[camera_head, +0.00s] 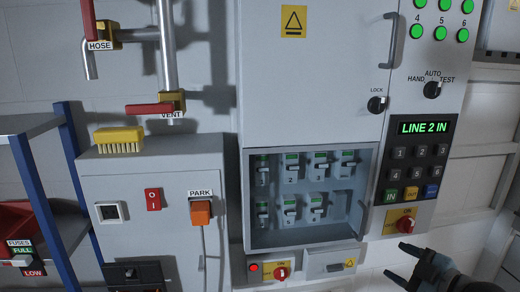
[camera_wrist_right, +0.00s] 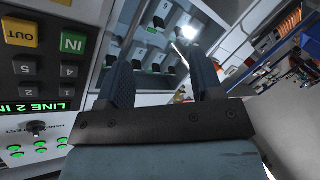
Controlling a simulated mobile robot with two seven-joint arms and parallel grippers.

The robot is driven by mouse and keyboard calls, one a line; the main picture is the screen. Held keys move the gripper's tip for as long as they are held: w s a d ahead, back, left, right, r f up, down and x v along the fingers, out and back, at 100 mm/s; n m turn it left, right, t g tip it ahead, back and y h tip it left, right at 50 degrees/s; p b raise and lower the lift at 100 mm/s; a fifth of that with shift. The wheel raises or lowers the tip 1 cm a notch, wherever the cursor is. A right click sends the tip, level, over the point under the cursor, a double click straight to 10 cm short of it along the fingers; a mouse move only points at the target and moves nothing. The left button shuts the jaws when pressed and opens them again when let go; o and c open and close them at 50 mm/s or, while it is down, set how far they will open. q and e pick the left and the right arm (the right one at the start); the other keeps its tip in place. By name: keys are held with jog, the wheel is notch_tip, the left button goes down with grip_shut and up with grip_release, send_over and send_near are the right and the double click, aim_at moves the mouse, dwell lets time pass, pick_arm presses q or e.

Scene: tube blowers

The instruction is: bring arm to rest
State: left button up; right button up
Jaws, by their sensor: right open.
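My right gripper (camera_head: 403,265) is at the lower right in the head view, open and empty, in front of the lower right of the grey control cabinet (camera_head: 310,90). It sits below the keypad panel and near a red rotary switch (camera_head: 405,224), apart from it as far as I can tell. In the right wrist view the two dark fingers (camera_wrist_right: 160,85) stand apart with nothing between them. Beyond them is the open breaker compartment (camera_wrist_right: 155,45). My left gripper is not in view.
The cabinet's breaker compartment (camera_head: 310,240) holds several breakers. A display (camera_head: 425,128) reads LINE 2 IN. At left stand a grey box with a PARK holder (camera_head: 201,212), a yellow brush (camera_head: 119,140), valve pipes (camera_head: 167,60) and a blue shelf (camera_head: 75,160).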

jog(key=s+a+f+m+g+h+p, duration=0.1)
jog(key=s+a+f+m, duration=0.4)
jog(key=s+f, duration=0.5)
jog(key=s+a+f+m+g+h+p, duration=0.2)
jog(key=s+a+f+m, duration=0.3)
jog(key=f, duration=1.3)
jog(key=s+a+h+p, duration=0.1)
jog(key=s+a, duration=0.2)
jog(key=s, duration=0.3)
jog(key=shift+s+m, duration=0.25)
jog(key=shift+m, duration=0.15)
jog(key=shift+a+r, duration=0.1)
